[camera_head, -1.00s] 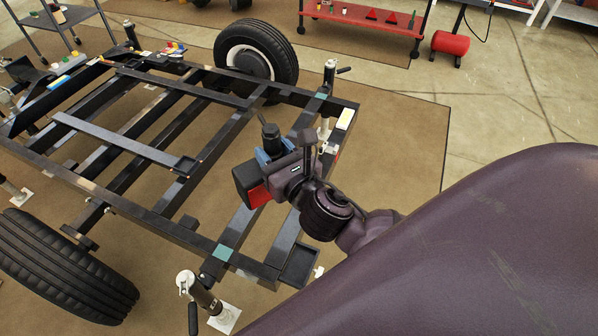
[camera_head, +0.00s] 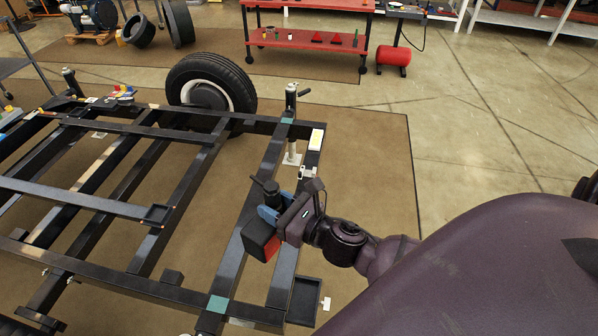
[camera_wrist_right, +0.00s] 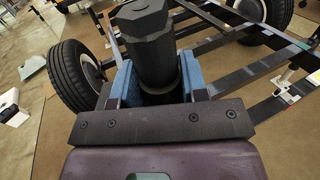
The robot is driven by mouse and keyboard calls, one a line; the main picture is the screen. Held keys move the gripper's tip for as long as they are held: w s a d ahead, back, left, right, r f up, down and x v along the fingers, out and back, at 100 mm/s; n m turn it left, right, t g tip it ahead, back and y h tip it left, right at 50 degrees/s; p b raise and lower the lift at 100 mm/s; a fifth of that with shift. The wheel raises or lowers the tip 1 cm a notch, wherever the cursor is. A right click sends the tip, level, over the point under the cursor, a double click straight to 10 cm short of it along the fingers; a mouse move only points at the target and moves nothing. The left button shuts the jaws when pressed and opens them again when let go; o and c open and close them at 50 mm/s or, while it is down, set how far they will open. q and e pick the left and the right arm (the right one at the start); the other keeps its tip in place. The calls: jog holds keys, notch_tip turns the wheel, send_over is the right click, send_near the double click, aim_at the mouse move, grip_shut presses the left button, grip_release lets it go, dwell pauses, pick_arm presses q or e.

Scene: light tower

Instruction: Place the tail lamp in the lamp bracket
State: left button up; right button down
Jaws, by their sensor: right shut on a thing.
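The tail lamp (camera_head: 259,243) is a dark block with a red face and a black upright grip part. My right gripper (camera_head: 269,214) is shut on that black part with its blue jaws, holding the lamp over the frame's end beams. In the right wrist view, a black faceted post (camera_wrist_right: 143,40) stands between the blue jaws (camera_wrist_right: 150,80). The lamp bracket (camera_head: 304,301) looks like a shallow, empty black tray at the near end corner of the frame, below and right of the lamp. The lamp is apart from it. My left gripper is not in view.
The black trailer frame (camera_head: 190,195) rests on jack stands. A yellow-white piece (camera_head: 316,139) sits at its far end corner. A wheel (camera_head: 210,92) stands beyond it. A red cart (camera_head: 307,40) and red tank (camera_head: 391,57) are behind. Brown mat (camera_head: 370,150) is clear at right.

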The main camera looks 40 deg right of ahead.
jog(key=s+d+f+n+g+y+b, duration=0.1)
jog(key=s+f+y+b, duration=0.1)
jog(key=f, duration=0.9)
jog(key=s+d+f+n+g+y+b, duration=0.1)
jog(key=f+b, duration=0.3)
jog(key=f, duration=0.7)
jog(key=s+d+f+n+g+y+b, duration=0.1)
jog(key=s+d+f+n+y+b, duration=0.1)
jog(key=f, duration=0.9)
jog(key=shift+s+d+f+y+b, duration=0.15)
jog(key=shift+s+f+y+b, duration=0.3)
jog(key=shift+b, duration=0.65)
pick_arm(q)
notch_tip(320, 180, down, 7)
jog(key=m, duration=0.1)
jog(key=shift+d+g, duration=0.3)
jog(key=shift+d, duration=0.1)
pick_arm(e)
jog(key=c, duration=0.6)
grip_release()
jog(key=shift+w+r, duration=0.1)
jog(key=shift+r, duration=0.05)
jog(key=shift+c, duration=0.2)
